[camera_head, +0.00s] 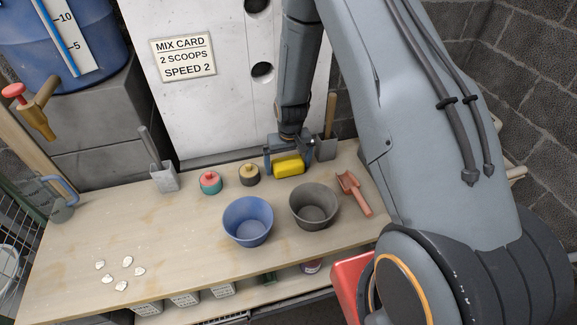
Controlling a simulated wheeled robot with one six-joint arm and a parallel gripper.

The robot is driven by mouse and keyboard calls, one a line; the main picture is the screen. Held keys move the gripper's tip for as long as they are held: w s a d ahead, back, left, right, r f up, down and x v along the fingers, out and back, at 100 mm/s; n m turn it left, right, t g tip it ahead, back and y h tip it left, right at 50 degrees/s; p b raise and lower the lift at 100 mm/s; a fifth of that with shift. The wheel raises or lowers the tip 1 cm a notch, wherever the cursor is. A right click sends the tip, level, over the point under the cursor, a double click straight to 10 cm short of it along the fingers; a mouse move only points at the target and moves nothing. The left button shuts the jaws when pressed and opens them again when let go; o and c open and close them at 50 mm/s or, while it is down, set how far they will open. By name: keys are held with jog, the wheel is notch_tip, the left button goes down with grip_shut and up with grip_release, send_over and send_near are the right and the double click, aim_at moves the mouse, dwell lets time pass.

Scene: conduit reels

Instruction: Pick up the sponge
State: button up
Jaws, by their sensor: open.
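A yellow block that looks like the sponge (289,168) is on the wooden bench near its back edge. My gripper (287,161) is right at it, coming down from above and behind. A blue finger shows at the sponge's left end and a grey part of the gripper at its right end. The gripper is open. From this view I cannot tell whether the fingers touch the sponge.
A blue bucket (248,221) and a dark grey bucket (314,206) stand in front. A reddish scoop (354,193) lies right. A grey holder (326,147) stands close behind. The bench's left middle is clear.

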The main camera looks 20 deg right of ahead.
aim_at(288, 161)
jog(key=shift+c, duration=0.4)
jog(key=c, duration=0.9)
jog(key=shift+c, duration=0.2)
jog(key=shift+r+b, duration=0.6)
jog(key=shift+r, duration=4.4)
